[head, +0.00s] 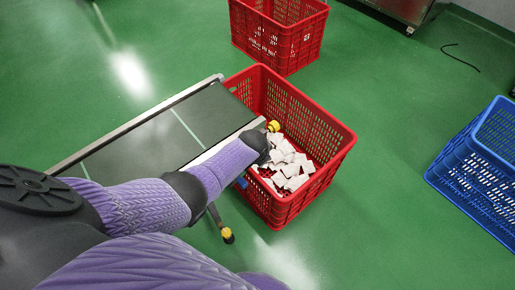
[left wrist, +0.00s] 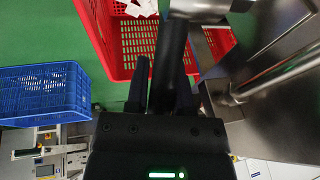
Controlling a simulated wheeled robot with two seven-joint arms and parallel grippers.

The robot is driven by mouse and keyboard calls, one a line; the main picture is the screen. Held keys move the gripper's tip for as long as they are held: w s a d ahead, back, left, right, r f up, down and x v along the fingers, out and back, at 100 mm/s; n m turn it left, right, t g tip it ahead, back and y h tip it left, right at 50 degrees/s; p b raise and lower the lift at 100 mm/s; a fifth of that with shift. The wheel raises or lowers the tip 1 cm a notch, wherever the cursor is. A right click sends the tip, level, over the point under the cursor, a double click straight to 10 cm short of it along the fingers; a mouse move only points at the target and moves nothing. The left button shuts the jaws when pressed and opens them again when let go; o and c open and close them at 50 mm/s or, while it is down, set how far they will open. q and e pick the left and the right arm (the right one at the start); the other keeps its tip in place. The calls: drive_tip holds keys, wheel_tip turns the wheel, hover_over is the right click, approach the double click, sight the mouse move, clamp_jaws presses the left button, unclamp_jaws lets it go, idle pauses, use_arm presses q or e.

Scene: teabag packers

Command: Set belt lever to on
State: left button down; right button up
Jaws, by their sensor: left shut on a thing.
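The conveyor belt (head: 203,120) is a dark surface with a light stripe and metal side rails, running diagonally in the head view. My left gripper (head: 262,148) is at the belt's right end, beside a red crate; my forearm hides part of the belt. In the left wrist view, my left gripper (left wrist: 159,88) has a dark bar (left wrist: 172,50) between its fingers, which looks like the belt lever. The bar meets a grey metal cylinder (left wrist: 205,8) at its top. The lever's on or off position cannot be told. My right gripper is not in view.
A red crate (head: 341,150) with white packets (head: 290,163) stands at the belt's end. Another red crate (head: 285,48) stands behind it. A blue crate (head: 470,170) is at the right. Green floor between the crates is clear. A yellow-tipped foot (head: 228,236) stands below the belt.

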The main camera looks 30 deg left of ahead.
use_arm(q)
drive_tip(key=shift+s+f+m+g+y+b, duration=0.15)
drive_tip(key=shift+f+g+y+b, duration=0.45)
drive_tip(key=shift+g+b, duration=0.85)
drive_tip(key=shift+f+m+g+y+b, duration=0.1)
drive_tip(key=shift+f+g+y+b, duration=0.15)
drive_tip(key=shift+f+g+b, duration=1.2)
drive_tip(key=shift+s+f+m+g+y+b, duration=0.15)
drive_tip(key=shift+g+y+b, duration=0.4)
drive_tip(key=shift+b, duration=1.7)
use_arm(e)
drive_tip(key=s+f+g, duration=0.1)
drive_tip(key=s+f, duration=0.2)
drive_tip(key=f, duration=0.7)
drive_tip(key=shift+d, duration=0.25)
use_arm(q)
drive_tip(key=shift+w, duration=0.1)
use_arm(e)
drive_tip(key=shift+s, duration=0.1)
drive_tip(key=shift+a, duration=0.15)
